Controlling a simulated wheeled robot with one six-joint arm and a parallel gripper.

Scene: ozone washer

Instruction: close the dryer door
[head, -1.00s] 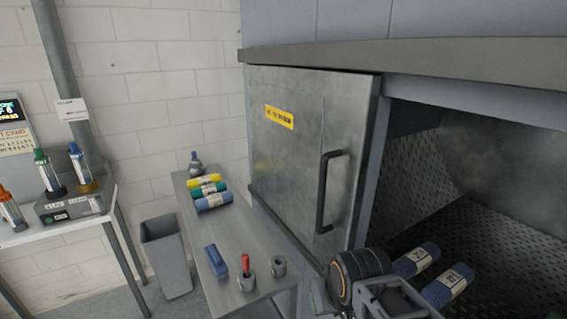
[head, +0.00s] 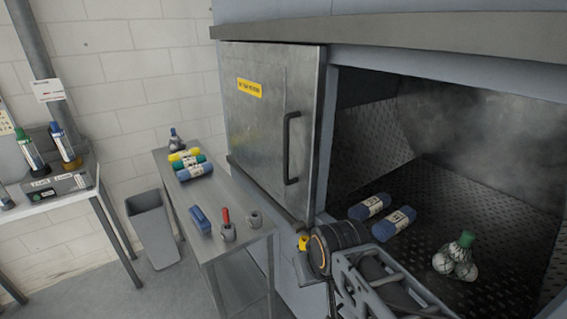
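The dryer door (head: 262,120) is a grey metal sliding-type panel with a yellow label and a black vertical bar handle (head: 291,148). It stands at the left of the dark dryer opening (head: 450,160), which is uncovered. Inside the opening lie two blue rolls (head: 385,215) and a netted bundle with a green top (head: 458,256). My arm shows at the bottom centre, below and right of the handle and apart from it. The fingertips of my gripper cannot be made out.
A narrow metal side table (head: 215,245) stands below and left of the door, with rolls, a blue brush-like item and small pots on it. A grey bin (head: 152,228) stands beside it. Another table (head: 75,203) with bottles is at the far left.

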